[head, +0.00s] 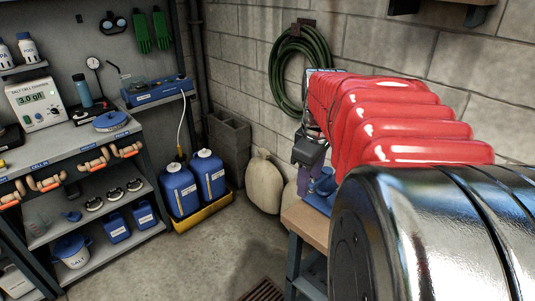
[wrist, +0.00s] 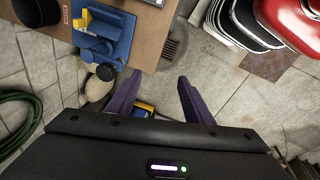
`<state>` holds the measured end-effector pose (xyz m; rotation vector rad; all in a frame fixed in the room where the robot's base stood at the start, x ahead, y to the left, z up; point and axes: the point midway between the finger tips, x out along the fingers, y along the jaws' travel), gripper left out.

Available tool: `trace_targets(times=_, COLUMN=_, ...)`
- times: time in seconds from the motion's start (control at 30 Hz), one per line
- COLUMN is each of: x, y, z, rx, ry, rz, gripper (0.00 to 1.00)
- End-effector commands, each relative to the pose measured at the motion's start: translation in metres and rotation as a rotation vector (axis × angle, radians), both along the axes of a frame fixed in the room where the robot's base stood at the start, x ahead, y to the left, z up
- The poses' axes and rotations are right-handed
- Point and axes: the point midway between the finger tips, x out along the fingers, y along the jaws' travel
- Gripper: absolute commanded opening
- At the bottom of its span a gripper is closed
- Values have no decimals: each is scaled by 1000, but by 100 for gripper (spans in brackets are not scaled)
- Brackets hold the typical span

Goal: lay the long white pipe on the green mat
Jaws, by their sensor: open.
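I see neither the long white pipe nor a green mat in either view. My gripper (wrist: 158,78) shows in the wrist view as two purple fingers spread apart, with nothing between them but floor and a distant yellow and blue thing (wrist: 145,108). In the head view my red arm hides much of the right side. Part of the gripper's dark body (head: 310,150) shows beside the arm, above the small wooden bench (head: 305,222). In the wrist view the bench top (wrist: 150,35) lies at the top, behind the fingers.
A blue clamp-like device (wrist: 105,40) stands on the bench. In the head view, a shelf unit (head: 85,150) stands left, and blue jugs (head: 195,185) stand in a yellow tray (head: 205,212). A sack (head: 264,184) leans by the wall under a green hose (head: 285,65). The middle floor is clear.

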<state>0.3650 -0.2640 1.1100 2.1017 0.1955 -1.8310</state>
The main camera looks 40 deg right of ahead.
Motion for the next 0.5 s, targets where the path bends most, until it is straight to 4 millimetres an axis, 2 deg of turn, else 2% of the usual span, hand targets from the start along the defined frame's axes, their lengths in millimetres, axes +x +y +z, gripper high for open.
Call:
trace_targets(times=0.03, x=-3, y=-22, z=-4, rx=4, ry=20, rz=6, gripper=47)
trace_targets(times=0.27, x=-29, y=-109, z=-20, rx=30, ry=100, rz=93, gripper=47)
trace_targets(times=0.4, x=-54, y=-160, z=-34, rx=58, ry=137, rz=148, gripper=47)
trace_targets(times=0.5, x=-74, y=-191, z=-44, rx=77, ry=156, rz=186, gripper=47)
